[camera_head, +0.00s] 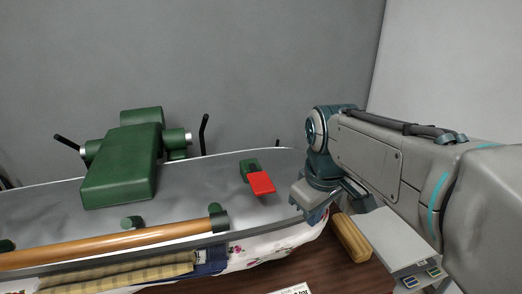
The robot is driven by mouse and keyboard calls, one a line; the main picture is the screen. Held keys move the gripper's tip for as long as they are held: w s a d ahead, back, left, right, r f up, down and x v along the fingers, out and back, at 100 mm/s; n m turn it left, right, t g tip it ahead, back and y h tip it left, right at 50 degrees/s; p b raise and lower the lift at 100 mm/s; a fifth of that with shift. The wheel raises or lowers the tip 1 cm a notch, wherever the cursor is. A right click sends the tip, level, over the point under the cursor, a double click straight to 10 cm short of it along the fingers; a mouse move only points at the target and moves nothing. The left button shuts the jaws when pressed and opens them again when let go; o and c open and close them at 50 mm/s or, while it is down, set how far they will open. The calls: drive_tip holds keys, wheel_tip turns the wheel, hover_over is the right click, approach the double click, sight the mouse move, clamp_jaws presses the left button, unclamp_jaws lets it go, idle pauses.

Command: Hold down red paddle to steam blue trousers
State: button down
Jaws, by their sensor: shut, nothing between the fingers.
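The red paddle (261,183) sticks out toward me from a small green block (249,168) at the right part of the grey press bed. My gripper (312,214) is to the right of the paddle and apart from it, over the bed's right end; it is shut and empty. A dark blue fabric edge (211,262) hangs below the front of the bed, between a checked yellow cloth and a floral cloth. I cannot tell whether it is the trousers. No blue trousers show lying on the bed.
A large green press head (122,165) with black handles stands on the left of the bed (200,180). A wooden rail (110,243) runs along the front. A floral cloth (280,245) and a wooden piece (350,237) lie near my gripper. A white unit (405,250) is at right.

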drive_tip(key=w+a+r+n+g+p, duration=0.1)
drive_tip(key=w+a+r+n+p, duration=0.3)
drive_tip(key=w+r+n, duration=0.5)
wheel_tip(320, 180, up, 7)
drive_tip(key=n+g+p, duration=0.1)
drive_tip(key=n+p, duration=0.1)
drive_tip(key=n, duration=0.3)
hover_over(262, 182)
drive_tip(key=shift+r, duration=0.15)
wheel_tip(262, 182, down, 14)
drive_tip(key=shift+f+p, duration=0.1)
drive_tip(key=shift+p, duration=0.4)
